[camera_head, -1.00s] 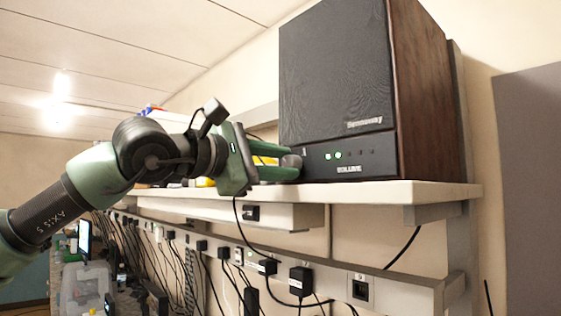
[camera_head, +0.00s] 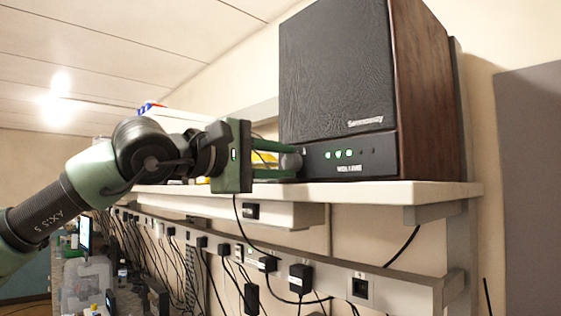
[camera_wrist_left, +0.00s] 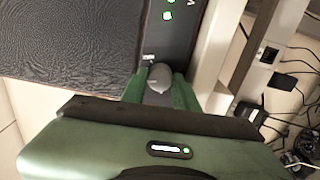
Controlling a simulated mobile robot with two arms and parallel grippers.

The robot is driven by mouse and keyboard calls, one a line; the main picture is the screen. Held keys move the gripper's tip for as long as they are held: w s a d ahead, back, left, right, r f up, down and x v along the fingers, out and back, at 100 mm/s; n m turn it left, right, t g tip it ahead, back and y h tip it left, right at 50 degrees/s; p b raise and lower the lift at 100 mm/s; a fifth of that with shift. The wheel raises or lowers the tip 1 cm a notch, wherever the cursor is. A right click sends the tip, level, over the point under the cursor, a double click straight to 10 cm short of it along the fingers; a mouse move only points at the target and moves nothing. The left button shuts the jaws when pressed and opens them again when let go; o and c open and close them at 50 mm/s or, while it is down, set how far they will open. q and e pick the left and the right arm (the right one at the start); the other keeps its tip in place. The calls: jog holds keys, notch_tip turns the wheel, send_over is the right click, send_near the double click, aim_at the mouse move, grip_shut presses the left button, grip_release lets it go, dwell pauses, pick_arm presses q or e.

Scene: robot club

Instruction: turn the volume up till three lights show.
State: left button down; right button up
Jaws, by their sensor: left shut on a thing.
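The speaker (camera_head: 337,75) stands on the white shelf, with a dark textured front and a wood side. Its lower panel (camera_head: 362,158) shows three lit green lights in a row, with unlit dots to their right. My left gripper (camera_head: 285,160) is at the panel's left end, shut on the grey volume knob (camera_head: 291,162). In the left wrist view the knob (camera_wrist_left: 160,77) sits between the two green fingers, and two of the lit lights show above it. My right gripper is in neither view.
The white shelf (camera_head: 400,193) runs under the speaker. Below it are a rail with several black plugs (camera_head: 300,280) and hanging cables. A grey panel (camera_head: 530,180) stands at the right. Boxes sit on the shelf behind my left arm.

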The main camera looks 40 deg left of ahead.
pick_arm(q)
jog(key=c, duration=1.1)
grip_release()
